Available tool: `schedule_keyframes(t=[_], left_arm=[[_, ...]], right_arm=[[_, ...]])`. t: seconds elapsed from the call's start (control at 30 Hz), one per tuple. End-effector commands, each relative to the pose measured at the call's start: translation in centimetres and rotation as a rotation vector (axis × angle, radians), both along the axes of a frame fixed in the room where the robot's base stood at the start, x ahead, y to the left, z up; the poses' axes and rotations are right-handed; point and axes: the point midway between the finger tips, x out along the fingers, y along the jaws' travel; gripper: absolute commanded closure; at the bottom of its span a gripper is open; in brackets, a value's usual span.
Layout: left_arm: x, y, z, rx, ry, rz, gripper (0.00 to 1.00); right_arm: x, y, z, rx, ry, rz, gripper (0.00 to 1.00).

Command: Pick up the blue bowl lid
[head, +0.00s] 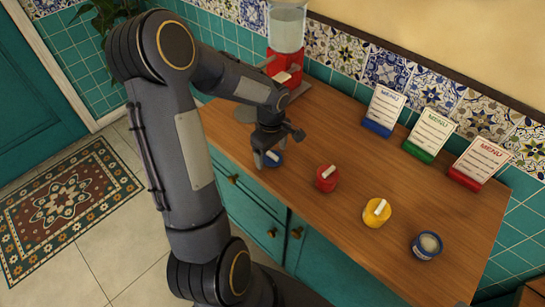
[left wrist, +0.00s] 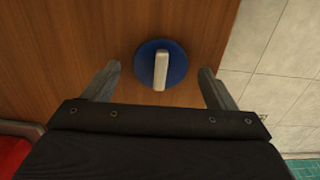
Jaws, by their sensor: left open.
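The blue lid (left wrist: 176,71) with a pale bar handle (left wrist: 161,70) lies on the wooden counter near its edge. In the left wrist view it sits between and a little beyond the two fingers of my left gripper (left wrist: 158,88). In the head view my left gripper (head: 272,160) is over the blue lid (head: 278,161) and partly hides it. The gripper is open and empty, with its fingers apart on either side of the lid. A blue bowl (head: 427,246) without a lid stands at the right end of the counter. My right gripper is not in view.
A red lidded bowl (head: 327,178) and a yellow lidded bowl (head: 377,213) stand in a row along the counter (head: 330,130). A red dispenser (head: 285,66) stands behind my left arm. Menu cards in blue (head: 383,110), green (head: 429,135) and red (head: 478,163) holders line the back.

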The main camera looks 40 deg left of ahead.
Motion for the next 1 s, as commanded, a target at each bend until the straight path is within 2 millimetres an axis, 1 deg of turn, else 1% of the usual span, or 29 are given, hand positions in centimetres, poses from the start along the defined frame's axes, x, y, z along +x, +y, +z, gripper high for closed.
schedule_keyframes(t=[0.03, 0.37, 0.63, 0.77, 0.87, 0.97, 1.0], left_arm=[[0.0, 0.0, 0.0, 0.000, 0.000, 0.000, 0.24], [0.0, 0.0, 0.0, 0.000, 0.000, -0.001, 0.67], [0.0, 0.0, 0.1, 0.000, 0.000, -0.001, 0.68], [0.0, 0.0, 0.5, 0.001, 0.000, -0.001, 0.68], [0.1, 0.0, 1.3, 0.003, -0.002, -0.002, 0.68], [0.1, 0.0, 2.7, 0.003, -0.004, 0.000, 0.68], [0.1, 0.0, 3.4, 0.003, -0.004, 0.000, 0.68]], right_arm=[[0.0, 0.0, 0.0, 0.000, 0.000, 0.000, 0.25], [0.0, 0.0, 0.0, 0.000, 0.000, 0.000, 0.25], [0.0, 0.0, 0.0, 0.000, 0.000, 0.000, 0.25], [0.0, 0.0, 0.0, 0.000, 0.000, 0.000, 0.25], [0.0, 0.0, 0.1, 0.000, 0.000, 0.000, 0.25], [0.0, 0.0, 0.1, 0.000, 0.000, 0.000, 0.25], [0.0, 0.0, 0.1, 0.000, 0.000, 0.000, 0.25]])
